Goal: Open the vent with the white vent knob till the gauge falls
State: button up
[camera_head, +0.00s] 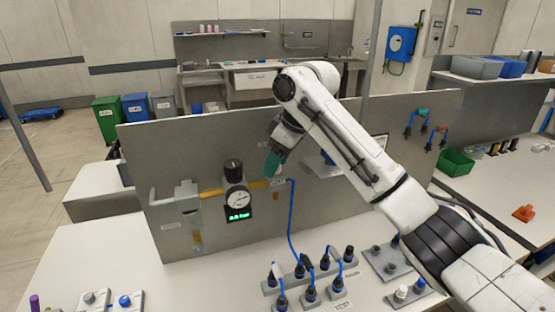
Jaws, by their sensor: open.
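The gauge (237,199) is a round white dial on the grey upright panel, below a black knob (234,171). A green digital readout (237,217) sits under it; its digits are too small to read surely. My gripper (272,170), with teal fingers, is open, pointing down close to the panel, right of the gauge and near the yellow pipe and blue hose. A pale knob (401,292) stands on a small block at the lower right, but I cannot tell whether it is the white vent knob. The panel spot behind my gripper is hidden.
A grey valve unit (188,213) is on the panel's left. Blue-hosed black fittings (311,288) stand on the white table in front. Small knob boxes (93,299) lie at the lower left. The table's left-middle is clear. A green bin (457,162) is at right.

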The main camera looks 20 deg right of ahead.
jog(key=c, duration=1.1)
jog(key=shift+o, duration=0.2)
jog(key=shift+m+p, duration=0.3)
jog(key=shift+p, duration=0.05)
jog(key=m+p, duration=0.1)
jog(key=m+h+p, duration=0.1)
jog(key=m+p, duration=0.1)
jog(key=shift+s+a+r+t, duration=0.1)
jog(key=shift+a+r+t, duration=0.05)
jog(key=shift+t, duration=0.25)
jog(key=m+h+p, duration=0.2)
jog(key=m+p, duration=0.1)
jog(key=m, duration=0.2)
jog(key=shift+a, duration=0.15)
jog(key=m+h, duration=0.1)
jog(key=m, duration=0.3)
jog(key=shift+f+m+h, duration=0.2)
jog(key=shift+m+h, duration=0.1)
jog(key=shift+h, duration=0.1)
jog(key=shift+a+m+g+h, duration=0.15)
jog(key=shift+m+h, duration=0.25)
jog(key=shift+m, duration=0.75)
jog(key=shift+m+g+h, duration=0.15)
jog(key=shift+m+h, duration=0.25)
jog(key=shift+m, duration=0.75)
